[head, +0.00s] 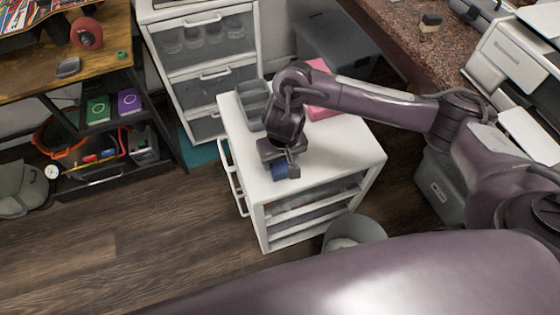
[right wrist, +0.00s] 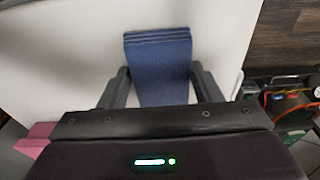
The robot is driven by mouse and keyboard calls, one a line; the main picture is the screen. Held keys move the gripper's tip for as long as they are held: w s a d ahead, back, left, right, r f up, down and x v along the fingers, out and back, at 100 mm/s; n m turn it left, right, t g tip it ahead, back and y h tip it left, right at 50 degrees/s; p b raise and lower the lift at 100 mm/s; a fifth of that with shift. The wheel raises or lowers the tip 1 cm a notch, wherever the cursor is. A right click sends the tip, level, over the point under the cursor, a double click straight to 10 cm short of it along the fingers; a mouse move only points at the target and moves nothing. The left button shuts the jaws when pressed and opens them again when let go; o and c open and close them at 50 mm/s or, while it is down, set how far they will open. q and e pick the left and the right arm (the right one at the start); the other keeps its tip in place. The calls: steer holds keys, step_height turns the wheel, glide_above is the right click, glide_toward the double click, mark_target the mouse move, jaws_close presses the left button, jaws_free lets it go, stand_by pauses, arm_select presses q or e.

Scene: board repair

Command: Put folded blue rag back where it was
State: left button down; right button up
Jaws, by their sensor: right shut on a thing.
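The folded blue rag (right wrist: 158,65) is between the fingers of my right gripper (right wrist: 160,88) in the right wrist view. In the head view the right gripper (head: 285,168) is over the top of the white drawer cabinet (head: 335,150), and a small part of the blue rag (head: 279,172) shows beneath it. The gripper is shut on the rag. I cannot tell whether the rag touches the cabinet top. My left gripper is not in view.
A grey bin (head: 252,102) and a pink item (head: 320,92) stand at the back of the cabinet top. A grey waste bin (head: 352,232) is on the floor in front. A black shelf with tools (head: 110,165) is at left. The cabinet top's front right is clear.

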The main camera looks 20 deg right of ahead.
stand_by(0.3)
steer(key=o, duration=0.5)
steer(key=shift+f, duration=0.15)
steer(key=o, duration=0.4)
steer(key=shift+o, duration=0.2)
